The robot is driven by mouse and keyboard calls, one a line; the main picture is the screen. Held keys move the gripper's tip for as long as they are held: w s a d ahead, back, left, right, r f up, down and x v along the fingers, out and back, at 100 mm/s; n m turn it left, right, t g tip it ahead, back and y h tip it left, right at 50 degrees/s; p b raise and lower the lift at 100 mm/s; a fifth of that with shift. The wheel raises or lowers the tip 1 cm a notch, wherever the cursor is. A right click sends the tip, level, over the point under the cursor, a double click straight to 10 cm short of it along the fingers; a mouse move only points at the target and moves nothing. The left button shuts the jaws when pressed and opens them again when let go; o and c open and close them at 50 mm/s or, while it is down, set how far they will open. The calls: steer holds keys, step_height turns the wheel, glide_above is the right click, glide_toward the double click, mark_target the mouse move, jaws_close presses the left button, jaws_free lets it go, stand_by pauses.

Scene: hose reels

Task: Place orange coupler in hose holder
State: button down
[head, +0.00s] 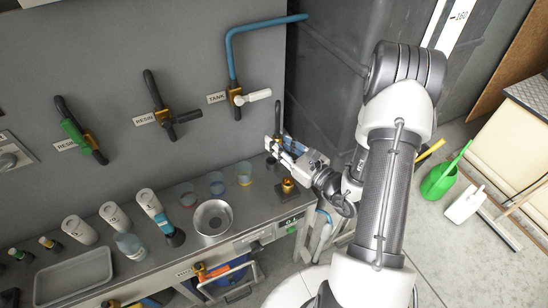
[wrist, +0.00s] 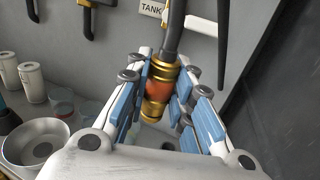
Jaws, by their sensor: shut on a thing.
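The orange coupler (wrist: 158,86) is a brass fitting with an orange middle band, on the end of a dark hose (wrist: 174,30) that rises from it. My gripper (wrist: 156,98) is shut on it, with blue pads on both sides. In the head view my gripper (head: 277,147) is above the right end of the steel bench, and the coupler is mostly hidden by the fingers. A brass fitting (head: 288,186) stands on the bench just below my gripper. I cannot tell whether it is the hose holder.
A metal bowl (head: 212,217), cups (head: 217,183) and white bottles (head: 115,215) stand on the bench (head: 255,212) to the left. Valves, one labelled TANK (head: 236,96), project from the grey wall behind. A dark cabinet (head: 330,70) rises close on the right.

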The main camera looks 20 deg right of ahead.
steer(key=h, duration=0.1)
glide_above(289, 178)
steer(key=s, duration=0.2)
steer(key=shift+w+a+r+m, duration=0.15)
steer(key=shift+a+m, duration=0.15)
steer(key=shift+a, duration=0.1)
step_height(289, 178, down, 20)
steer(key=b, duration=0.6)
steer(key=shift+r, duration=0.2)
steer(key=shift+f+b, duration=0.3)
steer(key=shift+b, duration=0.15)
steer(key=c, duration=1.4)
jaws_free()
steer(key=shift+r, duration=0.1)
